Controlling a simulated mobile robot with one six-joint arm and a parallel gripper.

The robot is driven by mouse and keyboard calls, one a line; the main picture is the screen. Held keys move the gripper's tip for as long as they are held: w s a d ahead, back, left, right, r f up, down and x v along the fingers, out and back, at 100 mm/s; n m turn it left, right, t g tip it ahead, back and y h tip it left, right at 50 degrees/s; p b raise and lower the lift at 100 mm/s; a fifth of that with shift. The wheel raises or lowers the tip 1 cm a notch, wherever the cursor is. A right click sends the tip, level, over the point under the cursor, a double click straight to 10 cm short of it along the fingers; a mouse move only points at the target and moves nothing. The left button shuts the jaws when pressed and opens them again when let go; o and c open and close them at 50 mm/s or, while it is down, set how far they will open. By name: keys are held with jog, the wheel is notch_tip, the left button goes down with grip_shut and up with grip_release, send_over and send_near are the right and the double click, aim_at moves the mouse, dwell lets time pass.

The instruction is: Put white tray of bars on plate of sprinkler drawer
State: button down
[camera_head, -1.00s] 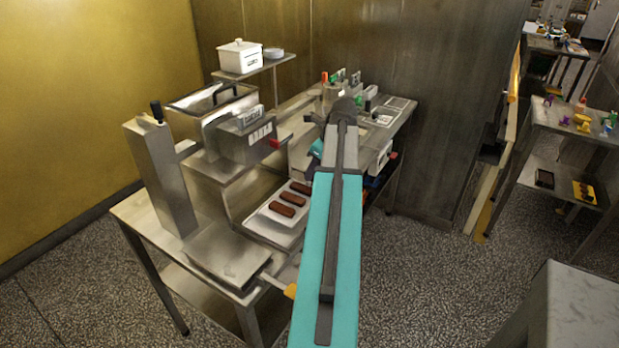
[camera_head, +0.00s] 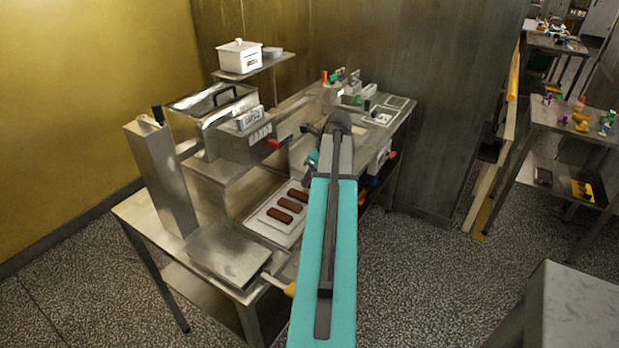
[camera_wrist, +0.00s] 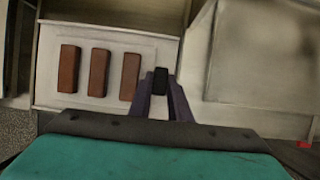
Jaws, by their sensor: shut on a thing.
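The white tray of bars (camera_head: 266,220) holds three brown bars in a row and lies level over the pale plate of the sprinkler drawer (camera_head: 280,238), below the boxy metal machine. In the wrist view the tray (camera_wrist: 115,60) looks flat against the plate (camera_wrist: 100,30), with plate showing beyond its far edge. I cannot tell if they touch fully. My gripper (camera_wrist: 162,80) is at the tray's right side, its fingers shut on the tray's edge beside the rightmost bar. A small dark piece shows at the fingertips. In the head view my arm hides the gripper.
A flat metal plate (camera_head: 230,252) with a yellow handle (camera_head: 290,289) lies in front of the drawer. A tall metal column (camera_head: 160,180) stands at left. The machine body (camera_head: 235,145) rises behind the drawer. A small shelf with a white pot (camera_head: 238,56) is behind.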

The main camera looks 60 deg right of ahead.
jog(key=shift+f, duration=0.1)
jog(key=c, duration=1.6)
grip_release()
jog(key=shift+c, duration=0.2)
jog(key=b+v, duration=0.2)
jog(key=v, duration=1)
